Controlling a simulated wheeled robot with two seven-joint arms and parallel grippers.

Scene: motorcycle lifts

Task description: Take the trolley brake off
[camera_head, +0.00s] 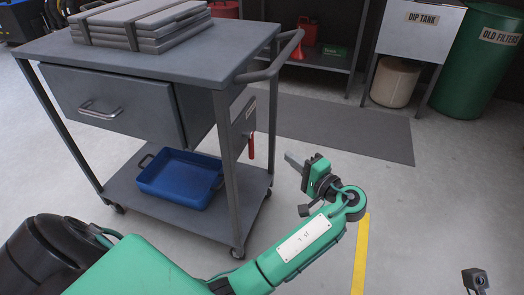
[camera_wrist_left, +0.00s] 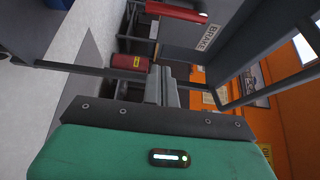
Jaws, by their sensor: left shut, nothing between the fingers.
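The grey trolley (camera_head: 228,165) stands at the left in the head view. In the left wrist view the red lever (camera_wrist_left: 178,10) is at the top edge, partly cut off, near a label reading BRAKE (camera_wrist_left: 207,38). My left gripper (camera_head: 291,160) is shut and empty, to the right of the lever and apart from it. Its fingers also show in the left wrist view (camera_wrist_left: 160,85). My right gripper's fingers are not visible.
The trolley carries grey slabs (camera_head: 140,22) on top, a drawer (camera_head: 115,105), and a blue tray (camera_head: 180,178) on its lower shelf. Its push handle (camera_head: 285,55) juts out above the lever. A dark mat (camera_head: 335,125) lies behind my gripper.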

